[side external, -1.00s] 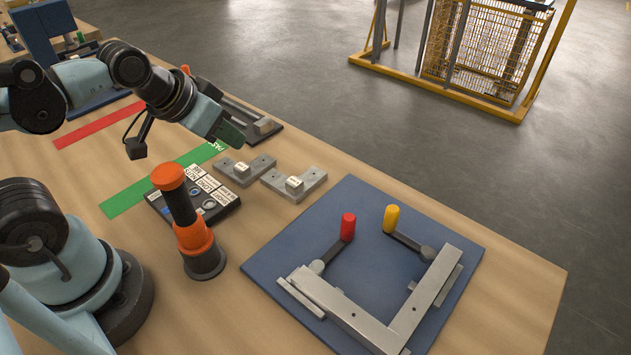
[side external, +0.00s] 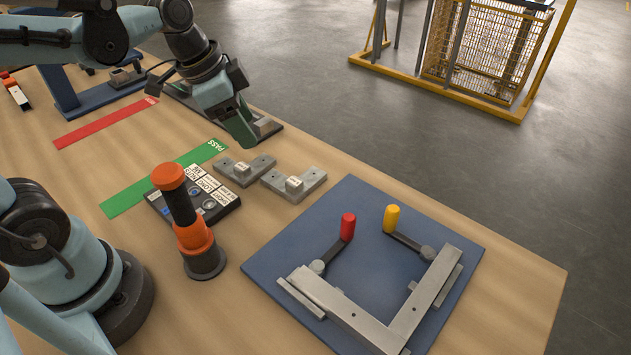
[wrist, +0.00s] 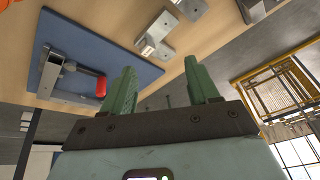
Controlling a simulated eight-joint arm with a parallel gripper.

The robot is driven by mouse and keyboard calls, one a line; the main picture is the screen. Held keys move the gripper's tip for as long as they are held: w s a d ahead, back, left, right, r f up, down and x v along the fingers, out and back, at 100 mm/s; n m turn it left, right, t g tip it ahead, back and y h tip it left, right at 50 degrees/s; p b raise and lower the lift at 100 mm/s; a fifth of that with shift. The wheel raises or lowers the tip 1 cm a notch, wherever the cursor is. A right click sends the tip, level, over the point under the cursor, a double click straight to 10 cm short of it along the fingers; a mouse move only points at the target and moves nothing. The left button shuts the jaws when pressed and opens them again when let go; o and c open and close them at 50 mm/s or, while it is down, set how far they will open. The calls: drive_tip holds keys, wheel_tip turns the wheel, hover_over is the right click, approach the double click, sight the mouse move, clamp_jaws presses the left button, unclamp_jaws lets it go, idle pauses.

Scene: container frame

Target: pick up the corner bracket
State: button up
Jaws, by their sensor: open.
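Two grey L-shaped metal brackets with small white labels lie side by side on the wooden table, the left one (side external: 242,171) and the right one (side external: 296,183). I cannot tell which of them is the corner bracket. In the wrist view one labelled bracket (wrist: 155,36) shows beside the blue plate, and another grey part (wrist: 190,8) is cut off at the top edge. My gripper (side external: 245,136) is above the table, behind the left bracket in the side view. Its two green fingers (wrist: 162,86) are apart with nothing between them.
A blue plate (side external: 375,195) with a grey corner frame and red and yellow handled clamps stands at right. A button panel (side external: 212,200) and an orange-black post (side external: 182,215) are left of the brackets. A dark fixture (side external: 268,128) lies by my gripper.

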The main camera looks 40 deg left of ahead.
drive_tip(key=w+f+m+g+h, duration=0.25)
drive_tip(key=w+m+g, duration=0.2)
drive_tip(key=m, duration=0.55)
drive_tip(key=shift+t, duration=0.35)
drive_tip(key=shift+w+d+x, duration=0.1)
drive_tip(key=shift+w+x, duration=0.05)
drive_tip(key=shift+x, duration=2.55)
drive_tip(key=shift+w+d+x, duration=0.1)
drive_tip(key=shift+d+x, duration=0.05)
drive_tip(key=shift+x, duration=2.6)
drive_tip(key=shift+r, duration=0.15)
clamp_jaws()
